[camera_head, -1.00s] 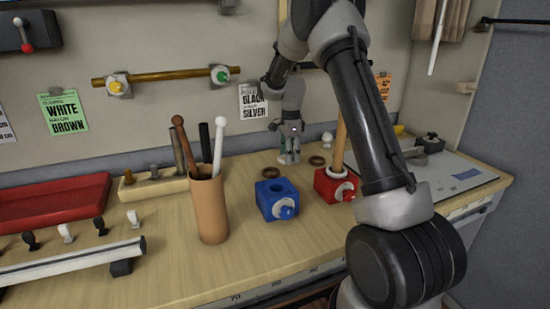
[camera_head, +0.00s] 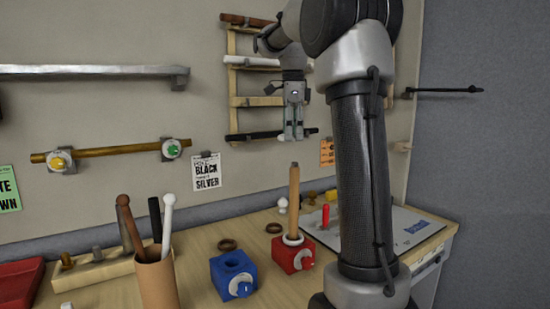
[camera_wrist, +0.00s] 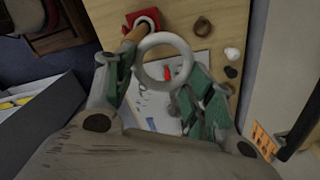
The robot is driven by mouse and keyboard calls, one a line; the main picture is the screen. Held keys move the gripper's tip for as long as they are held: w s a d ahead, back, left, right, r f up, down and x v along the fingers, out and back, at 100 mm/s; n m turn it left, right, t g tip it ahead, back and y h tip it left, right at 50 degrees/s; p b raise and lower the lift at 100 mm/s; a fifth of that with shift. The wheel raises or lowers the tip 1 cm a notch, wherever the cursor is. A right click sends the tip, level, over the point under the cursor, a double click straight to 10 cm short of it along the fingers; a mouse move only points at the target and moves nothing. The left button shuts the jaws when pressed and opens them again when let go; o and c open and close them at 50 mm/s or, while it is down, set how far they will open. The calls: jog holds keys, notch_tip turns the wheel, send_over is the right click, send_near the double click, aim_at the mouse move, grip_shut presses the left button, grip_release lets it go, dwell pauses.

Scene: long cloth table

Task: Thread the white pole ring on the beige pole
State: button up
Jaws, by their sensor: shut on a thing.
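The white pole ring (camera_wrist: 168,38) is large in the wrist view, between the fingertips of my gripper (camera_wrist: 162,72). My gripper (camera_head: 294,138) is shut on it and points down, high above the bench. In the head view the held ring is too small to make out clearly. The beige pole (camera_head: 294,195) stands upright in the red block (camera_head: 304,260), with a white ring or collar (camera_head: 292,240) around its base. My gripper appears above the pole top in that picture, clearly apart from it. In the wrist view the pole (camera_wrist: 135,35) passes beside the held ring, at its upper left.
A blue block (camera_head: 228,272) with an open hole stands left of the red one. Two brown rings (camera_head: 228,245) (camera_head: 274,228) and a white knob (camera_head: 282,205) lie behind. A brown cup (camera_head: 156,280) holds several rods. A wall rack (camera_head: 234,85) of poles is behind my gripper.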

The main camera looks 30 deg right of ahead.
jog(key=shift+m, duration=0.8)
jog(key=s, duration=0.1)
jog(key=s+a, duration=0.1)
jog(key=s, duration=0.3)
jog(key=shift+s+a+r, duration=0.1)
jog(key=shift+a+r, duration=0.1)
jog(key=shift+r, duration=0.15)
jog(key=shift+f, duration=0.2)
jog(key=shift+f, duration=4.4)
jog(key=o, duration=0.9)
